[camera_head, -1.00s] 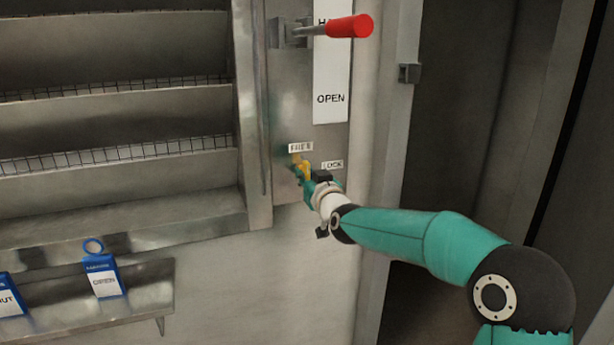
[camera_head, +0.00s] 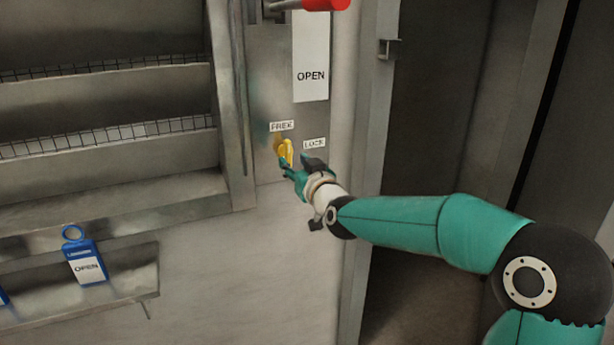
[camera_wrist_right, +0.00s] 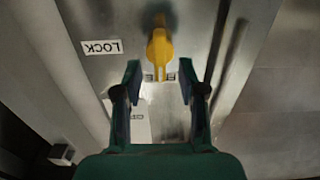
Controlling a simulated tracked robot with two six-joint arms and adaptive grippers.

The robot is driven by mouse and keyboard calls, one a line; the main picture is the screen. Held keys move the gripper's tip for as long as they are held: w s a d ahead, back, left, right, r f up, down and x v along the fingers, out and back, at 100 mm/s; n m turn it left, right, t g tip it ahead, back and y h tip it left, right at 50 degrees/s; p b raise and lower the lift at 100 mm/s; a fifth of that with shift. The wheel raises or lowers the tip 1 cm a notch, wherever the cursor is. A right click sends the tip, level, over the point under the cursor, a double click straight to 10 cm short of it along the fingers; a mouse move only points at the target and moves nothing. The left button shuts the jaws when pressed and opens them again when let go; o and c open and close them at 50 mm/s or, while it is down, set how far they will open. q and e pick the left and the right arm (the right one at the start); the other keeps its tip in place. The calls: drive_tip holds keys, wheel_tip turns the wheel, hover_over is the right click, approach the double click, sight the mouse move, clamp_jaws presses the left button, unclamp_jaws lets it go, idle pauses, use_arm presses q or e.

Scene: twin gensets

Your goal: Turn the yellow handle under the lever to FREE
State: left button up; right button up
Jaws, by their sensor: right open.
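The yellow handle (camera_head: 287,150) sits on the metal panel, just below the FREE label (camera_head: 282,126) and left of the LOCK label (camera_head: 314,143). In the right wrist view, which is upside down, the yellow handle (camera_wrist_right: 159,52) runs down the picture, its end in front of a small, partly hidden label. The LOCK label (camera_wrist_right: 101,46) is off to its left. My right gripper (camera_head: 299,164) is open at the handle. In the wrist view its fingertips (camera_wrist_right: 160,76) are on either side of the handle's end, with gaps showing. My left gripper is out of view.
The red-gripped lever (camera_head: 326,3) is at the top edge, above the white OPEN plate (camera_head: 311,75). A blue tag (camera_head: 85,265) marked OPEN is on the ledge at lower left. A door frame with a bracket (camera_head: 389,48) stands right of the panel.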

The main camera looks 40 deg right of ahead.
drive_tip(key=v, duration=0.6)
drive_tip(key=shift+s, duration=0.3)
drive_tip(key=shift+a+f, duration=0.15)
drive_tip(key=shift+a, duration=0.05)
